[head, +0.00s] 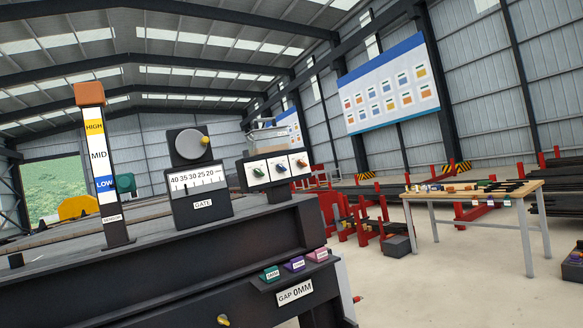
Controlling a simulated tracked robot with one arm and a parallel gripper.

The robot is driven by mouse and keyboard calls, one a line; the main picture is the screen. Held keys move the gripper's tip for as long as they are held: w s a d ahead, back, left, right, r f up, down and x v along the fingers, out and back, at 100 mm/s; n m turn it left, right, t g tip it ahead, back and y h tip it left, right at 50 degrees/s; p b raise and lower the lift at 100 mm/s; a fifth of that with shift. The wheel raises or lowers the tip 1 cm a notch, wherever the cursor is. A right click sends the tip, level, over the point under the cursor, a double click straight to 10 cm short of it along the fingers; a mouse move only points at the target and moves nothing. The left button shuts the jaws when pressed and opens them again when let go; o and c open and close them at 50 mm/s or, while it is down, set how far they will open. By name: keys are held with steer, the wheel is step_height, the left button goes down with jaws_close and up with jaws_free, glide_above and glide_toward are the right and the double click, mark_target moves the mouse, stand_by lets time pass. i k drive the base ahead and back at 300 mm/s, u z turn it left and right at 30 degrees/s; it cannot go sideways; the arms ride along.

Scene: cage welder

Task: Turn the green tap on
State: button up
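A small dark box (277,172) with a white front stands at the right end of the dark machine bench. Three small knobs sit in a row on its front. The left one is green and looks like the green tap (259,172); the middle one is blue (281,168) and the right one is red-orange (302,163). The green knob's exact angle is too small to tell. Nothing covers it. My gripper does not show in this view.
The gate box (202,202) with a yellow knob and scale stands left of the tap box. A sensor post (105,165) is further left. A wooden table (475,190) stands right; open floor (430,290) lies in front.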

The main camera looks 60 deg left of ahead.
mark_target(257, 172)
steer(key=u, duration=0.2)
steer(key=i, duration=1.2)
steer(key=u, duration=1.25)
steer(key=i, duration=0.75)
steer(key=u, duration=0.5)
